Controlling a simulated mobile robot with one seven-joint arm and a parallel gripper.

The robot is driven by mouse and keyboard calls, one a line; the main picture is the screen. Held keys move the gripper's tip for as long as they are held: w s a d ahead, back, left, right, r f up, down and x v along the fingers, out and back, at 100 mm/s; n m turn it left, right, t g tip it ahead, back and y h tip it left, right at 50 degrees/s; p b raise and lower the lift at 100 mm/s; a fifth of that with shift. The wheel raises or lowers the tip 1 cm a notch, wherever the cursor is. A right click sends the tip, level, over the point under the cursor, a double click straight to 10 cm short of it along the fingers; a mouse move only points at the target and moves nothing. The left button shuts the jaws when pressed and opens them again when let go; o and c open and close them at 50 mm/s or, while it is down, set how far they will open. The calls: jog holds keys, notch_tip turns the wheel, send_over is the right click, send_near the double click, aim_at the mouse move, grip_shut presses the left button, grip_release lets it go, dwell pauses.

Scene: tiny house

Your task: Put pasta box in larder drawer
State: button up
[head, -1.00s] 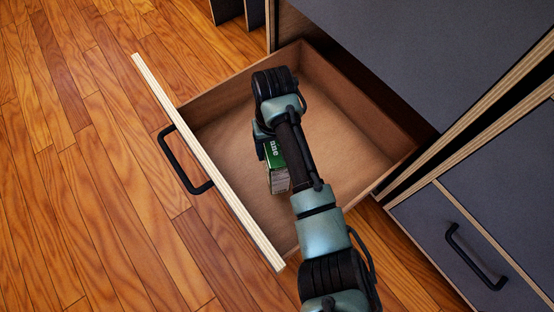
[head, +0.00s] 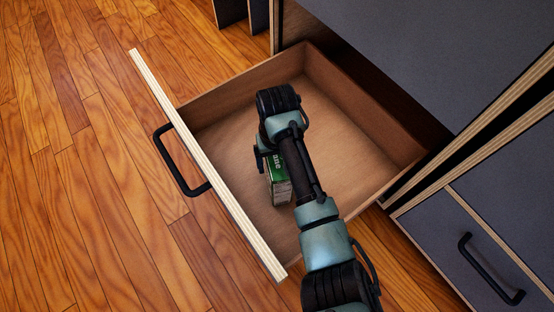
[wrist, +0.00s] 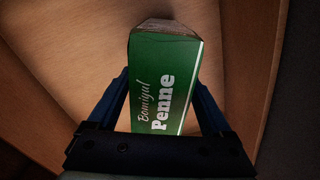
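The pasta box (head: 278,180) is green with white "Penne" lettering, and it also shows in the wrist view (wrist: 168,75). My gripper (wrist: 165,105) has a finger on each side of the box and is shut on it. In the head view the box hangs below my wrist, over the larder drawer (head: 345,165). The drawer is pulled open and its visible floor is bare. My arm hides part of the box and part of the drawer. I cannot tell whether the box touches the drawer floor.
The drawer's front panel (head: 205,160) with a black handle (head: 180,160) stands along the left. Dark cabinet fronts (head: 420,50) rise at the upper right. Another closed drawer with a black handle (head: 490,270) is at the lower right. Wooden floor (head: 90,200) is clear on the left.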

jog(key=shift+o, duration=0.8)
jog(key=shift+r, duration=0.1)
notch_tip(320, 180, up, 12)
jog(key=p, duration=0.8)
jog(key=shift+r+p, duration=0.1)
jog(key=shift+p, duration=0.25)
